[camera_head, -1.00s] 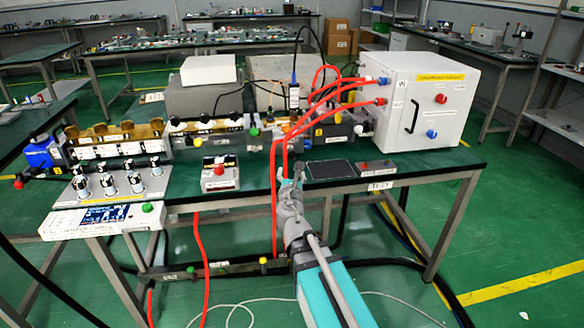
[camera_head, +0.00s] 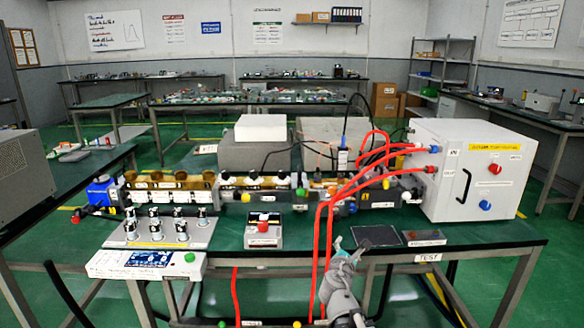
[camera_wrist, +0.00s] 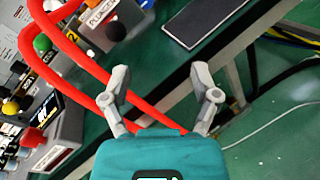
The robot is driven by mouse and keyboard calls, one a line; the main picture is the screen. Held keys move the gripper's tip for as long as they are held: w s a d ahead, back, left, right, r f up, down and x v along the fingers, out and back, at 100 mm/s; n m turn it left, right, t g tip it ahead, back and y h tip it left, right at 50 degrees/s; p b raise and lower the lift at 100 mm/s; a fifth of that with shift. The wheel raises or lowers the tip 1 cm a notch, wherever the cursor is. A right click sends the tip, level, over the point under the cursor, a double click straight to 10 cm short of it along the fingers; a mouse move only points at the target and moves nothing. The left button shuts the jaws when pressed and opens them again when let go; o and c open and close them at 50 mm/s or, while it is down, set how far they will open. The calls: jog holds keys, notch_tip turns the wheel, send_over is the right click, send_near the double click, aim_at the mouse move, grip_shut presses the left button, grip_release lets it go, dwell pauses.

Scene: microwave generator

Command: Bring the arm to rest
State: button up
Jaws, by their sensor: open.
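My gripper (camera_head: 346,249) is at the front edge of the green workbench (camera_head: 480,232), just right of two red cables (camera_head: 322,240) that hang over the edge. The lower part of my arm is cut off at the bottom of the head view.
A white box (camera_head: 470,170) with red and blue knobs stands on the bench's right. A dark flat pad (camera_head: 377,236) lies behind my gripper. A small box with a red button (camera_head: 263,230) is left. Open floor shows in front of the bench.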

jog(key=s+d+f+m+g, duration=0.3)
jog(key=s+f+m+g, duration=0.15)
jog(key=m, duration=0.35)
jog(key=s+d+f+m+g, duration=0.3)
jog(key=f+m+g, duration=0.15)
jog(key=m, duration=0.25)
jog(key=s+a+f+m+g+y, duration=0.6)
jog(key=s+a+f+m+g, duration=0.1)
jog(key=s+m, duration=0.4)
notch_tip(320, 180, up, 24)
jog(key=p, duration=2.4)
jog(key=shift+f+p, duration=0.15)
jog(key=shift+p, duration=0.2)
jog(key=shift+o, duration=0.2)
jog(key=shift+w, duration=0.1)
